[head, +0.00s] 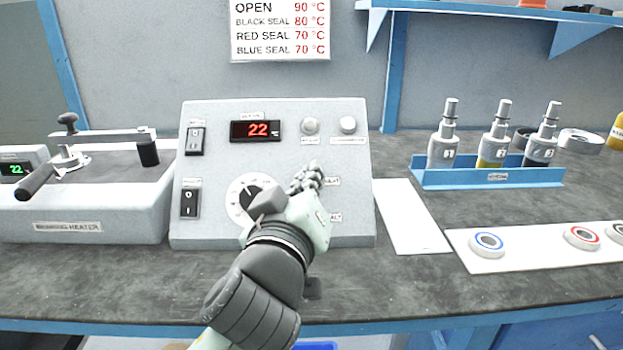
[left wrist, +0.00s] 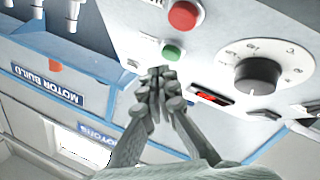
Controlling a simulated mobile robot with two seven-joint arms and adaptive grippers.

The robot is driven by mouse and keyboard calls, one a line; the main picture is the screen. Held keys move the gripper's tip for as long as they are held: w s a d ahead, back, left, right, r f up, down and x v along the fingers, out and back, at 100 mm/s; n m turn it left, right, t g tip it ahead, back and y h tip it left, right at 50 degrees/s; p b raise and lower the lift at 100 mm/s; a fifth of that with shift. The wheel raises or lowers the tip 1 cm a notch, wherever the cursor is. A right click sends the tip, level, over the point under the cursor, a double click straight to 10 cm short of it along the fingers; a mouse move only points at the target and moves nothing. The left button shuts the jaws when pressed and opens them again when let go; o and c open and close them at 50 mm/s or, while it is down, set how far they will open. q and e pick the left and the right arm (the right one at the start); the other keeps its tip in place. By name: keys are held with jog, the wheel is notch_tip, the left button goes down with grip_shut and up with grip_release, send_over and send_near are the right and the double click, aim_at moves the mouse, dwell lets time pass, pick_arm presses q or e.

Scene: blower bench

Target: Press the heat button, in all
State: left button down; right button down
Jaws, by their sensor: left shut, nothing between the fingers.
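The grey control box (head: 345,215) stands on the bench with a red display (head: 257,130) reading 22. My left gripper (head: 308,178) is shut and empty in front of its lower right face, hiding the buttons there. In the left wrist view a green button (left wrist: 173,53) and a red button (left wrist: 183,15) show on the panel. The shut fingertips (left wrist: 161,74) are right by the green button; whether they touch it I cannot tell. The small labels are too blurred to tell which button is heat. The dial (left wrist: 258,75) is beside them. My right gripper is not in view.
A heater unit (head: 85,210) with a lever stands left of the box. A blue rack (head: 490,178) with several bottles is at the back right. A white strip (head: 530,245) with ringed parts lies at the front right. A white sheet (head: 410,217) lies beside the box.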

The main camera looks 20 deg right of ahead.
pick_arm(q)
jog(key=shift+w+d+f, duration=0.1)
jog(key=shift+w+f, duration=0.1)
jog(key=shift+f, duration=0.1)
jog(key=shift+w+f, duration=0.3)
dwell(0.6)
dwell(0.4)
jog(key=shift+s+r+p, duration=0.3)
jog(key=shift+s+r, duration=0.25)
jog(key=shift+r, duration=0.05)
jog(key=s+r+p, duration=0.1)
jog(key=s+a+r+p, duration=0.1)
jog(key=s+r+p, duration=0.1)
jog(key=shift+s+a+r, duration=0.1)
jog(key=shift+s+r, duration=0.1)
jog(key=shift+r, duration=0.05)
dwell(0.9)
